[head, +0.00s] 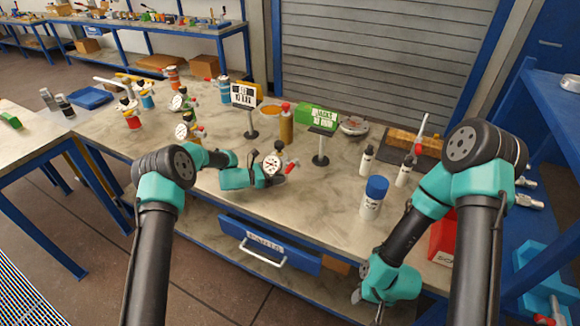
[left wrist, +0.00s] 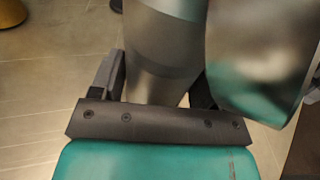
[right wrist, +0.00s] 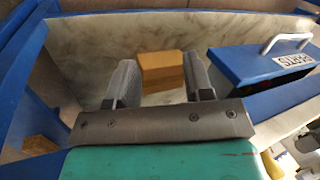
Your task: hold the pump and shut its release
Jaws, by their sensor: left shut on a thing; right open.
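The pump shows in the head view as a round white gauge (head: 273,163) with a red part (head: 291,167) beside it, above the middle of the worktable. My left gripper (head: 274,178) is shut on the pump; its fingers are mostly hidden there. In the left wrist view a grey metallic body (left wrist: 165,45) fills the space between the fingers, with a glossy curved surface to its right. I cannot tell the state of the release. My right gripper (head: 367,304) is open and empty, low at the table's front edge. In the right wrist view nothing is between its fingers (right wrist: 161,85).
Other gauged items (head: 182,131) stand at the table's left. A sign stand (head: 321,132) and a mustard bottle (head: 286,127) are behind the pump. An open blue drawer (head: 268,245) juts out in front. A red box (head: 443,238) is at far right.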

